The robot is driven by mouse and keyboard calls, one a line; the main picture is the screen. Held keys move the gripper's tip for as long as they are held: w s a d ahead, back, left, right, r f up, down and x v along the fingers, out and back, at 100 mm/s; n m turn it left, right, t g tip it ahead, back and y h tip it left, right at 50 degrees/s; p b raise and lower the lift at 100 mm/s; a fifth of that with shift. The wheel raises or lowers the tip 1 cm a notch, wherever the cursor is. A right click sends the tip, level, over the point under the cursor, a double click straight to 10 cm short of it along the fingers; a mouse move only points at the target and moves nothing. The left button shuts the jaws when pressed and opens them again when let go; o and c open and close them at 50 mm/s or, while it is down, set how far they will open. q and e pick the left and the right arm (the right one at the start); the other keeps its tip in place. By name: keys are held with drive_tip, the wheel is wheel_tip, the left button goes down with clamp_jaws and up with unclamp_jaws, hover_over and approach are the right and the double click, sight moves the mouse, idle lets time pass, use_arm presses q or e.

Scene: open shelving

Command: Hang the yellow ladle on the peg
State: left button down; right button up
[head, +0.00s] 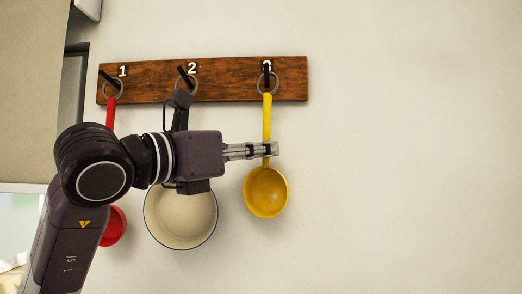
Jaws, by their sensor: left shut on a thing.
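The yellow ladle (266,190) is upright at the third peg (267,72), bowl down. The ring at the top of its handle is at that peg and seems to be around it. My left gripper (272,150) is shut on the lower part of the ladle's handle, just above the bowl. The wooden peg board (225,82) is on the wall, with pegs marked 1, 2 and 3. My right gripper is not in view.
A red utensil (112,226) hangs from peg 1, partly behind my left arm. A cream pan (180,220) hangs from peg 2, its handle hidden by my left gripper's body. The wall (410,150) to the right is bare.

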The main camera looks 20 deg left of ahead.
use_arm(q)
drive_tip(key=c, duration=1.9)
unclamp_jaws()
drive_tip(key=shift+c, duration=0.2)
